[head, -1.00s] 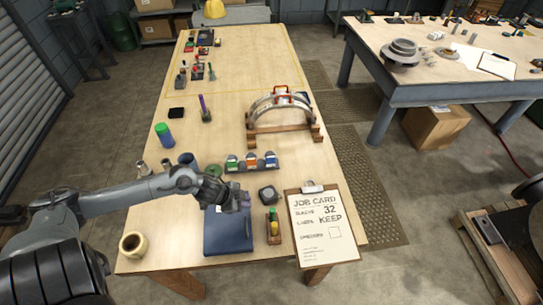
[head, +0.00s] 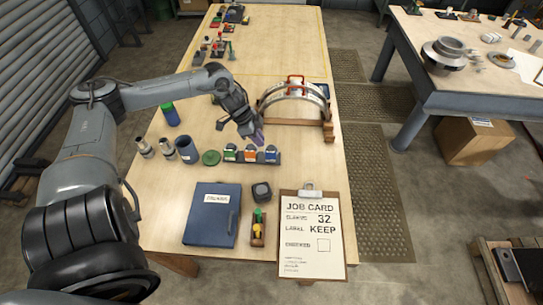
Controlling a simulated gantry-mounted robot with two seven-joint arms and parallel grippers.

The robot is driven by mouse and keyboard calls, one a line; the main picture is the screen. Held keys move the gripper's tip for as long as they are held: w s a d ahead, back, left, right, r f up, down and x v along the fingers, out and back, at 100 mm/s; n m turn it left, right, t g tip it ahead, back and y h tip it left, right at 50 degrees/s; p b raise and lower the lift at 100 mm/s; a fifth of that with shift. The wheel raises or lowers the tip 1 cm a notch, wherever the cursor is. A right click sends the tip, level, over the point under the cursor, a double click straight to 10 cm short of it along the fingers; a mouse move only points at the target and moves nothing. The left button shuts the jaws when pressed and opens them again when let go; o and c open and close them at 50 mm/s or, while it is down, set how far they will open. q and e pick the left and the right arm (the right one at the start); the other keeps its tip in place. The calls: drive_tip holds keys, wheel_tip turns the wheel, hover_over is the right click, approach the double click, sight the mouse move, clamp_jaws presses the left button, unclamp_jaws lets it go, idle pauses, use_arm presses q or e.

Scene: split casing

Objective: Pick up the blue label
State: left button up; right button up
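The blue label (head: 271,154) sits at the right end of a small dark rack, with an orange one (head: 250,153) and a green one (head: 230,153) to its left. My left gripper (head: 257,137) comes in from the left, pointing down just behind the rack in the picture, close to the orange and blue labels. Its purple-tinted fingertips are small here, and I cannot tell whether they are open or shut. It appears apart from the blue label. My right gripper is not in view.
The arched casing half (head: 293,100) with a red handle stands behind and right of the gripper. A blue binder (head: 212,215), a dark block (head: 262,191) and a job-card clipboard (head: 312,235) lie in front. A blue cup (head: 187,150) and green disc (head: 211,157) are left.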

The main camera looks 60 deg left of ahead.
sight(270, 152)
use_arm(q)
drive_tip(key=shift+w+x, duration=0.15)
drive_tip(key=shift+x, duration=1.5)
drive_tip(key=shift+w+x, duration=0.2)
drive_tip(key=shift+x, duration=1.45)
drive_tip(key=shift+w+d+f, duration=0.15)
drive_tip(key=shift+d+f, duration=0.15)
drive_tip(key=shift+f, duration=0.1)
clamp_jaws()
drive_tip(key=shift+r, duration=0.1)
